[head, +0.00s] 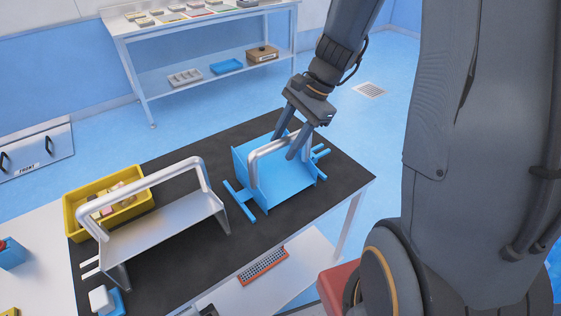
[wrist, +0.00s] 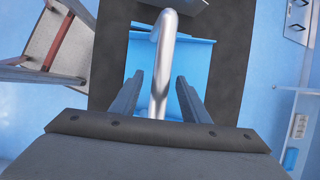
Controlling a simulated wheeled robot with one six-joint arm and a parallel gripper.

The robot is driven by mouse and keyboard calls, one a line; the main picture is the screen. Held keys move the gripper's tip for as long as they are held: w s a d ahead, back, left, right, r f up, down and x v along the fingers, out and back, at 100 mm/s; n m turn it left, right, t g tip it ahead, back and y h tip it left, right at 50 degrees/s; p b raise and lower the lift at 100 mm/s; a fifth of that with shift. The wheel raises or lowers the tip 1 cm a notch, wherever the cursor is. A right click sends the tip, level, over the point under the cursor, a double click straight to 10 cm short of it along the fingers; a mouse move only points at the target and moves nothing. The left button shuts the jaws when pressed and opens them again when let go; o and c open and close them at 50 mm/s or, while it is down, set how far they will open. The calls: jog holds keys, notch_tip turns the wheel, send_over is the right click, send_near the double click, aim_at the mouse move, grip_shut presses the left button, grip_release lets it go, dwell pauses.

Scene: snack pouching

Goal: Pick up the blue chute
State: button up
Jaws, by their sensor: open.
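The blue chute (head: 287,192) stands on the black table top, with a silver tubular handle arching over it and blue bars sticking out at its sides. My gripper (head: 291,145) reaches down over it from the upper right. The fingers are spread open, one on either side of the handle near its top. In the wrist view the handle (wrist: 163,62) runs between the two finger tips (wrist: 157,92), with clear gaps visible on both sides. The blue chute body (wrist: 192,62) shows below the handle.
A grey chute (head: 160,225) with a similar silver handle stands to the left. A yellow bin (head: 78,203) with packets is behind it. A small white-and-blue item (head: 104,300) lies at the front left. A white shelf (head: 200,65) stands at the back.

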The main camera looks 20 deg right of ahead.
jog(key=shift+f, duration=0.2)
dwell(0.3)
grip_shut()
dwell(1.4)
